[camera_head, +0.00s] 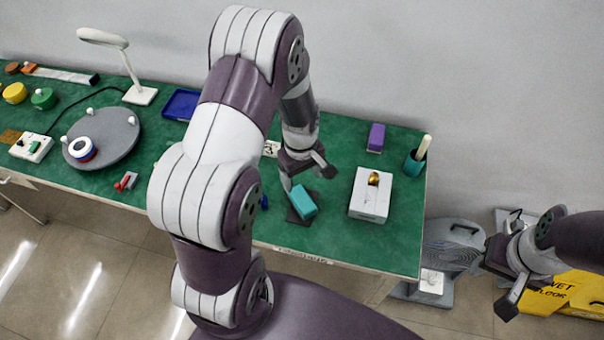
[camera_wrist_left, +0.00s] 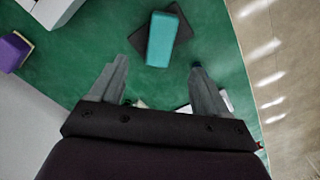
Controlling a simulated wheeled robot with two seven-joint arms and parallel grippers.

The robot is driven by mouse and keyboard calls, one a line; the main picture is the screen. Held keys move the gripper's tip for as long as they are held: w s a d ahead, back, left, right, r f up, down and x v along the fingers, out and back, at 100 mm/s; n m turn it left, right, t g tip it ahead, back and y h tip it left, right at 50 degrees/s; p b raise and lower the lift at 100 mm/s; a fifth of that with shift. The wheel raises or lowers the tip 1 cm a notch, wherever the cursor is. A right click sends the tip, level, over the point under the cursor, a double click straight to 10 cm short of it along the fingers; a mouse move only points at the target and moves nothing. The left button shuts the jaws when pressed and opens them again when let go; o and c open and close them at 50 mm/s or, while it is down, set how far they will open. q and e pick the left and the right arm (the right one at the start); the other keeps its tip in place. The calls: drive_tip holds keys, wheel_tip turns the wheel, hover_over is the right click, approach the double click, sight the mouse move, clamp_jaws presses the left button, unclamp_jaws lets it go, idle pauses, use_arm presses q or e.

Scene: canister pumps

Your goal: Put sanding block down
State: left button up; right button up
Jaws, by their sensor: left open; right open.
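The teal block (camera_head: 302,201), which looks like the sanding block, lies on a dark square pad (camera_head: 293,216) near the front edge of the green table. It is turned at an angle to the pad. The wrist view shows the same teal block (camera_wrist_left: 161,40) on the dark pad (camera_wrist_left: 181,21), beyond my fingertips. My left gripper (camera_head: 308,178) is open and empty, just above and behind the block, apart from it. Its spread fingers (camera_wrist_left: 158,75) show in the wrist view. My right gripper (camera_head: 500,284) is open and empty, off the table's right end.
A white box (camera_head: 370,202) with a golden item stands right of the block. A purple block (camera_head: 376,138) and a teal cup (camera_head: 415,162) stand behind it. A grey turntable (camera_head: 101,139), lamp (camera_head: 140,95) and blue tray (camera_head: 181,104) are farther left. A yellow floor sign (camera_head: 560,294) is at right.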

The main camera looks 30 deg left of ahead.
use_arm(q)
drive_tip(key=s+d+r+m, duration=0.2)
drive_tip(key=s+r+m, duration=0.2)
drive_tip(key=r+m, duration=0.2)
drive_tip(key=s+d+r+m+t, duration=0.1)
drive_tip(key=s+d+r+m, duration=0.2)
drive_tip(key=s+r+m, duration=0.1)
drive_tip(key=shift+s+d+r+m, duration=0.25)
drive_tip(key=shift+s+r+m, duration=0.1)
drive_tip(key=shift+r+m, duration=0.6)
drive_tip(key=shift+s, duration=0.15)
